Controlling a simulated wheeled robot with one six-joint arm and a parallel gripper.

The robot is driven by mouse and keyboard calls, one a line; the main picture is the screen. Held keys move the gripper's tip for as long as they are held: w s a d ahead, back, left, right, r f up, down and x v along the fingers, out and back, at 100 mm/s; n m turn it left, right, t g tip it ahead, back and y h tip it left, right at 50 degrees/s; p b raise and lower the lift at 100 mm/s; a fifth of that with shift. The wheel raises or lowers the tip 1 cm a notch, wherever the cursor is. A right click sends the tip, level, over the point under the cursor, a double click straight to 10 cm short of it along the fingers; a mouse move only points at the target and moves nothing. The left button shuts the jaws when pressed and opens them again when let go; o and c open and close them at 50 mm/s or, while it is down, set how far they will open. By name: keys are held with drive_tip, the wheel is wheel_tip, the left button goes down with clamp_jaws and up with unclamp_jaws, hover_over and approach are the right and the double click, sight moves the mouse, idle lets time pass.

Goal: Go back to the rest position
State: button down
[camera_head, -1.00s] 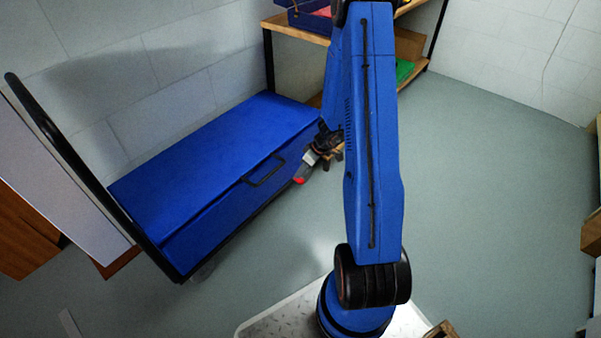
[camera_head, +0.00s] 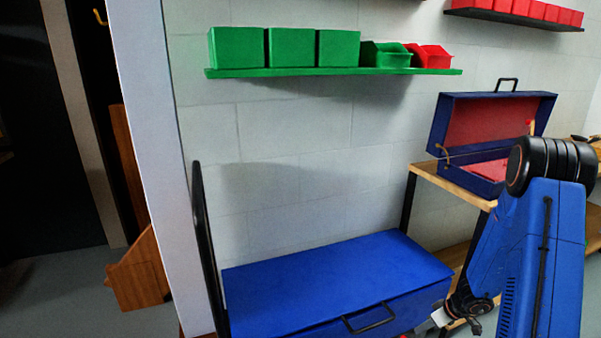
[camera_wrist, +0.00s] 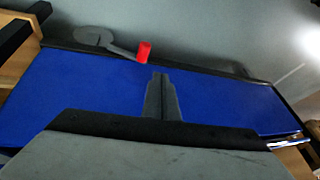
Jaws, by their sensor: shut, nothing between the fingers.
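My gripper (camera_wrist: 160,78) shows in the wrist view with its narrow grey fingers together and nothing between them. Behind the fingers in that picture is the blue surface of a chest (camera_wrist: 85,88). A small red piece (camera_wrist: 144,52) beside a grey round part lies near the chest's edge; I cannot tell what it is. In the head view my blue arm stands at the right, bent downward, with its wrist low beside the right end of the blue chest (camera_head: 335,280). The fingertips are not clear there.
An open blue case (camera_head: 462,120) with red lining stands on a wooden bench (camera_head: 455,185), close to my arm. A green shelf (camera_head: 290,72) holds green and red bins on the wall. A black handle (camera_head: 205,250) rises left of the chest, beside a white wall edge (camera_head: 155,150).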

drive_tip(key=s+a+r, duration=0.2)
drive_tip(key=a+r, duration=0.2)
drive_tip(key=r, duration=0.5)
drive_tip(key=s+a+r, duration=0.3)
drive_tip(key=a+r, duration=0.2)
drive_tip(key=r, duration=0.4)
drive_tip(key=s+a+r, duration=0.2)
drive_tip(key=a+r, duration=0.2)
drive_tip(key=r, duration=0.5)
drive_tip(key=s+r+m+h, duration=0.1)
drive_tip(key=s+r, duration=0.3)
drive_tip(key=s, duration=0.4)
drive_tip(key=s+a+r+m+t+h, duration=0.1)
drive_tip(key=s+r+m+h, duration=0.1)
drive_tip(key=s+r, duration=0.3)
drive_tip(key=s+r+m+h, duration=0.1)
drive_tip(key=s+r, duration=0.4)
drive_tip(key=s, duration=0.6)
drive_tip(key=shift+s+a+r+m+t, duration=0.15)
drive_tip(key=shift+s+a+m+t, duration=0.2)
drive_tip(key=shift+m, duration=0.55)
drive_tip(key=shift+d, duration=0.1)
